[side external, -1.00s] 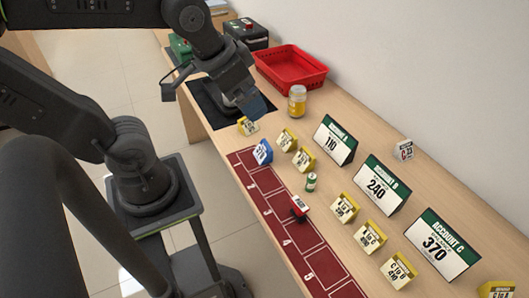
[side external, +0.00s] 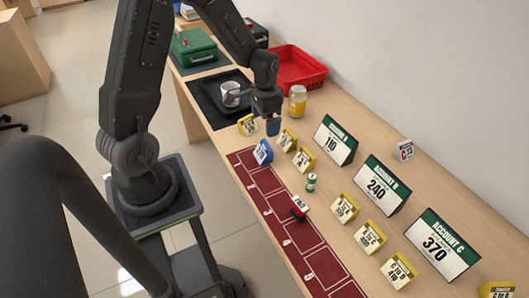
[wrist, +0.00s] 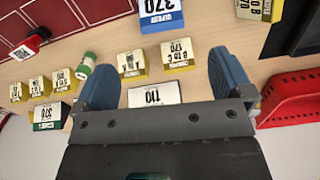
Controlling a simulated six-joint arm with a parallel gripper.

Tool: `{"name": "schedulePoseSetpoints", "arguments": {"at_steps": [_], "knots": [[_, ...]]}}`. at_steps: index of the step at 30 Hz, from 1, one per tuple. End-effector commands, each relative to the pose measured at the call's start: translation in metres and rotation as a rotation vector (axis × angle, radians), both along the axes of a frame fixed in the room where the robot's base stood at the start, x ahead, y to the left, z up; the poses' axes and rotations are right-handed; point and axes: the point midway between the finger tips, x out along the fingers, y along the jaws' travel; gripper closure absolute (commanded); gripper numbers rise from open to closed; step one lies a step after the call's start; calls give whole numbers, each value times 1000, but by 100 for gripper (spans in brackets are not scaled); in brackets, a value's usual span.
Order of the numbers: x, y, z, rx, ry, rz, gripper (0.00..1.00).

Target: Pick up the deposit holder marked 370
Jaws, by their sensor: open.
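A blue holder (side external: 263,152) stands on the counter at the edge of the red numbered mat. In the wrist view the blue holder (wrist: 162,15) is at the top edge, partly cut off, with an upside-down number that looks like 370. My gripper (side external: 273,127) is above the counter, behind and to the right of the blue holder in the side view. In the wrist view my gripper (wrist: 165,65) has its blue fingers spread wide with nothing between them. The blue holder lies beyond the fingertips, apart from them.
Several yellow holders (side external: 303,159) stand nearby. A green-topped sign also reads 370 (side external: 437,248); signs for 240 (side external: 377,188) and 110 (side external: 335,142) stand along the wall side. A small green can (side external: 311,182), red stamp (side external: 299,208), jar (side external: 297,101), red tray (side external: 290,69) and mug (side external: 231,94) also occupy the counter.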

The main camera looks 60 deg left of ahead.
Motion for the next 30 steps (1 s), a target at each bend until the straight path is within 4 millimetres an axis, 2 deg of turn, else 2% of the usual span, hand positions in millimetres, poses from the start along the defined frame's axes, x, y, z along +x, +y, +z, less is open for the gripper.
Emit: {"name": "schedulePoseSetpoints", "arguments": {"at_steps": [10,19,25,30], "knots": [[-1,-1,-64,-3,5,0,2],[-1,0,-87,-1,2,1,2],[-2,2,-117,-2,4,1,2],[-2,2,-130,0,2,1,2]]}}
